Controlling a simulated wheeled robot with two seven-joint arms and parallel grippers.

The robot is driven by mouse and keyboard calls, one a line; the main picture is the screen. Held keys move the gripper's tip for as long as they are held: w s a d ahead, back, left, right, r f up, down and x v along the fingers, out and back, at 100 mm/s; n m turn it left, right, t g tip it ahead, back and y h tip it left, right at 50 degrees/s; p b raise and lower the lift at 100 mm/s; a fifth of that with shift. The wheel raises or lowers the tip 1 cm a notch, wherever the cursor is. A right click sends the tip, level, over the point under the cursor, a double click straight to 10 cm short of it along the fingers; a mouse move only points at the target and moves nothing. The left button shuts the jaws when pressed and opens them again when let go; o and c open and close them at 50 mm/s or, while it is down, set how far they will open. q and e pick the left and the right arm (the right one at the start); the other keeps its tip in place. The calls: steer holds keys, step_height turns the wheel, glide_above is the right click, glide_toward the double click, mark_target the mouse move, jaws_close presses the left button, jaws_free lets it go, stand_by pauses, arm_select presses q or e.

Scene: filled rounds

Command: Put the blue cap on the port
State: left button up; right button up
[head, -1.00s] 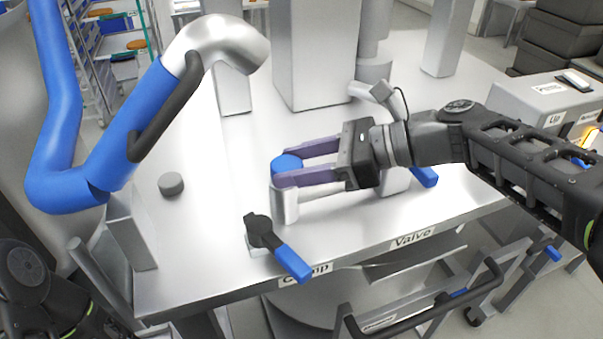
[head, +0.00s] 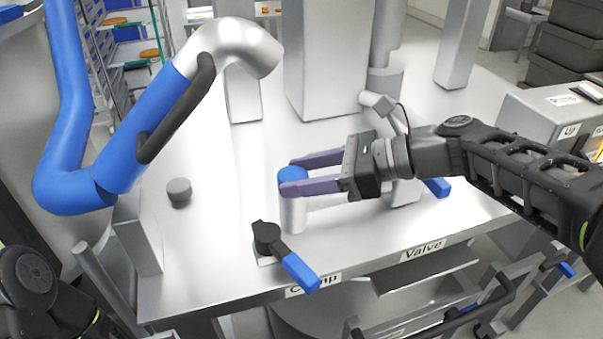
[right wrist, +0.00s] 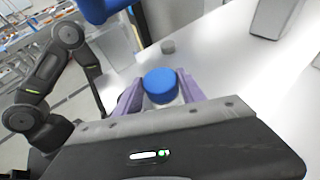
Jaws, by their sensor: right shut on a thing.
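The blue cap (head: 293,175) is at the top of a short silver upright cylinder, the port (head: 292,214), near the front of the steel bench. My right gripper (head: 287,177) comes in from the right, its two purple fingers shut on the cap from either side. The right wrist view also shows the cap (right wrist: 160,86) between the fingers. The cap looks level and in line with the port. The near finger hides the seam, so I cannot tell whether the cap is fully seated. My left gripper is not in view.
A blue-handled clamp lever (head: 290,262) stands just in front of the port. A grey round piece (head: 179,192) lies to the left. A blue and silver bent pipe (head: 150,130) rises at left. Grey blocks (head: 325,70) stand behind. Bare bench lies between the port and the grey piece.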

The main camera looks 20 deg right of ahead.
steer(key=shift+f, duration=0.4)
stand_by(0.5)
steer(key=o, duration=1.4)
steer(key=shift+b+v, duration=0.5)
steer(key=shift+v, duration=3.4)
